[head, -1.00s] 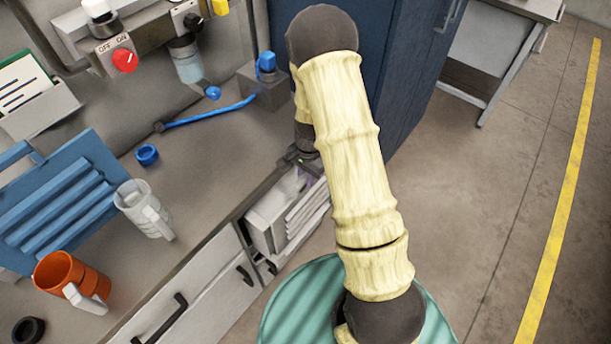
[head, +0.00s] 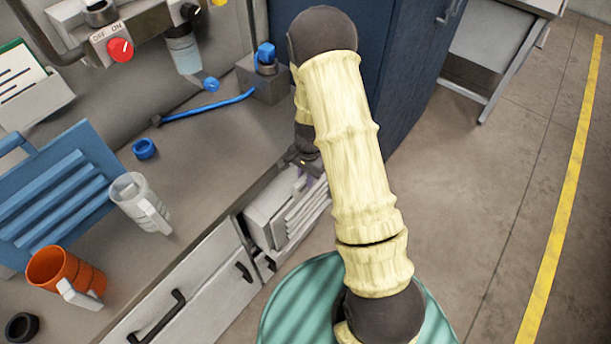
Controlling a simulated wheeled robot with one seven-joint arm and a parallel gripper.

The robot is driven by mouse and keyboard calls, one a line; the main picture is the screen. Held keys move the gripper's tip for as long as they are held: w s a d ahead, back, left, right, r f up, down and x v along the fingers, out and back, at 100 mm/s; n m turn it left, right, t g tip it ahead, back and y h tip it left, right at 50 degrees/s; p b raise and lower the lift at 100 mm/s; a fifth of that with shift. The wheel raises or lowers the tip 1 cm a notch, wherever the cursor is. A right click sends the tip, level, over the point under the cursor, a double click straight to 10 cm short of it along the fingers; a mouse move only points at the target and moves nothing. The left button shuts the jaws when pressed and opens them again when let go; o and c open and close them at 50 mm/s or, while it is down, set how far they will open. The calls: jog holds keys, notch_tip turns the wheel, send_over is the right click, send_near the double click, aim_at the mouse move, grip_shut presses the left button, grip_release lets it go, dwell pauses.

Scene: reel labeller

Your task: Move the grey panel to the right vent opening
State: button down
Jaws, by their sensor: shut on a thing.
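My gripper (head: 305,163) is at the front edge of the counter, just above the vent area in the cabinet front, and is partly hidden by my arm. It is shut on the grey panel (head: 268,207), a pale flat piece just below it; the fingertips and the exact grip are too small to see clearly. Pale slats (head: 303,214) show right beside the panel, at the right end of the cabinet front. The right vent opening itself cannot be made out clearly behind the panel, the slats and my arm. I cannot tell whether the panel touches the cabinet.
On the counter (head: 215,140) are a blue rack (head: 62,195), a clear mug (head: 140,205), an orange mug (head: 62,277), a blue ring (head: 144,149) and a blue lever (head: 208,105). Drawers with dark handles (head: 160,318) lie below. Open floor (head: 480,230) is on the right.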

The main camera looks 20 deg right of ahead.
jog(key=shift+f, duration=0.35)
jog(key=c, duration=1.2)
grip_release()
notch_tip(320, 180, up, 17)
jog(key=d, duration=0.1)
jog(key=shift+w+d+r, duration=0.15)
jog(key=shift+w, duration=0.25)
